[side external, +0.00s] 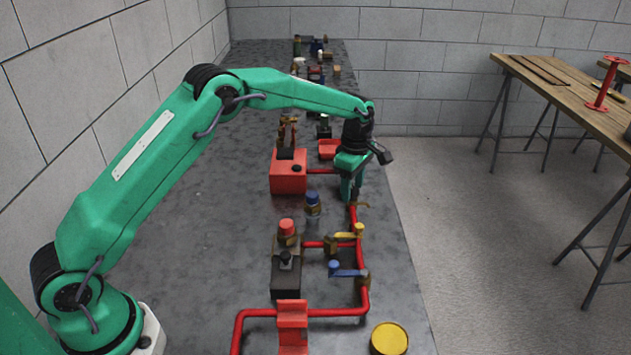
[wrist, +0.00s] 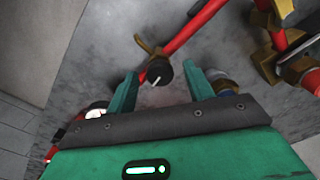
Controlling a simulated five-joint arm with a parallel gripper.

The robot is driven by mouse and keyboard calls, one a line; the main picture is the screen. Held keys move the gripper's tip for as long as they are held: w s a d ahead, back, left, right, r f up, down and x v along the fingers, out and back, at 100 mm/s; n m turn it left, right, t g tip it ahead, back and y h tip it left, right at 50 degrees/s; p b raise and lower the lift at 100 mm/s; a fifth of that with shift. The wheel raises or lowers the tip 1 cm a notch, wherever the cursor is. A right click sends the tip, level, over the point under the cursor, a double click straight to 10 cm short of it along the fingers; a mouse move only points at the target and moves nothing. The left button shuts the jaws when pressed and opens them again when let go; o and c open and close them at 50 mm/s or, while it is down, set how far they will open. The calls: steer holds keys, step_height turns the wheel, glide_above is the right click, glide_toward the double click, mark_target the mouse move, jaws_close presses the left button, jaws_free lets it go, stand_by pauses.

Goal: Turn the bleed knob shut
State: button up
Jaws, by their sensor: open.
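The bleed knob looks to be the small black knob with a white mark (wrist: 158,73) in the wrist view. It sits on a brass fitting (wrist: 147,47) beside a red pipe (wrist: 190,28). My gripper (wrist: 163,82) is open, with one green finger on each side of the knob; I cannot tell whether either finger touches it. In the side view my gripper (side external: 349,188) points down over the red pipe, next to a brass fitting (side external: 358,204). The knob itself is not clear there, hidden by or close to the fingers.
A blue-capped fitting (side external: 312,205) stands left of my gripper and shows by the right finger (wrist: 222,84). A red box (side external: 288,178) is farther left. Yellow (side external: 348,235) and blue (side external: 347,271) levers, and a yellow-topped can (side external: 389,338), are nearer the camera. The bench edge is close on the right.

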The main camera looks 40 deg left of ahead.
steer(key=c, duration=1)
steer(key=shift+o, duration=0.2)
steer(key=shift+m, duration=0.5)
steer(key=m, duration=0.9)
steer(key=shift+r, duration=0.1)
steer(key=m, duration=1)
